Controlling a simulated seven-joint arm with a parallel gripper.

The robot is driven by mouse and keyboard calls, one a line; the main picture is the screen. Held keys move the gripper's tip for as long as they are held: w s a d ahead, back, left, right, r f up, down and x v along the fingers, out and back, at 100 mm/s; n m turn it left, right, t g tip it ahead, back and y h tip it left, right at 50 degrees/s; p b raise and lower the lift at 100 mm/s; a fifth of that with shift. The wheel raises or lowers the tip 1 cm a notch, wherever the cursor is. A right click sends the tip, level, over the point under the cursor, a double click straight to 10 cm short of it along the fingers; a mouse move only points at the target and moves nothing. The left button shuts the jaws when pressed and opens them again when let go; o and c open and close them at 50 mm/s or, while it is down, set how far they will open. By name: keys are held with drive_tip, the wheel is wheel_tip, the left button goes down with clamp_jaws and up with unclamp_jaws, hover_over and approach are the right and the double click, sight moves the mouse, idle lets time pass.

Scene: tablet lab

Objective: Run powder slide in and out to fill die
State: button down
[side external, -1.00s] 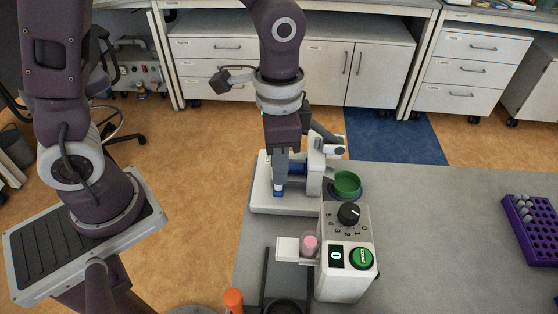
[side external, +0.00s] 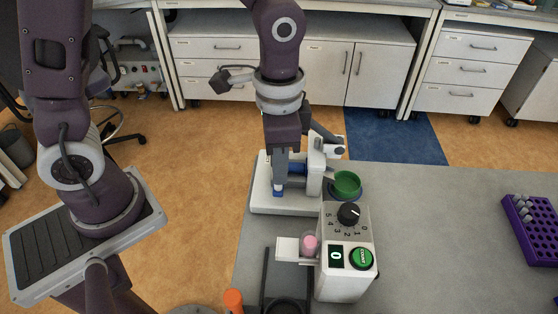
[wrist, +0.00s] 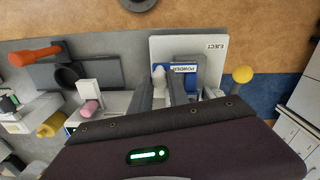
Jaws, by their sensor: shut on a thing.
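The tablet press (side external: 258,200) stands on the bench, a white base with a white column, and shows from above in the wrist view (wrist: 208,45). Its blue powder slide (side external: 297,168) carries a POWDER label, readable in the wrist view (wrist: 183,69). My gripper (side external: 279,186) points down over the left part of the press. It is shut on the slide's pale handle (wrist: 158,73). My fingers and wrist hide much of the slide, and the die cannot be made out.
A green cup (side external: 347,184) is right of the press. A white counter box (side external: 345,283) with a dial and green button stands in front, a pink-filled vial (side external: 310,244) beside it. A purple rack (side external: 532,222) is far right. The bench between is clear.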

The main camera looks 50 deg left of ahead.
idle(0.5)
drive_tip(key=shift+s+a, duration=1.7)
drive_tip(key=shift+a, duration=0.05)
drive_tip(key=c, duration=1.3)
unclamp_jaws()
drive_tip(key=shift+o, duration=0.2)
drive_tip(key=shift+r, duration=0.1)
wheel_tip(320, 180, up, 7)
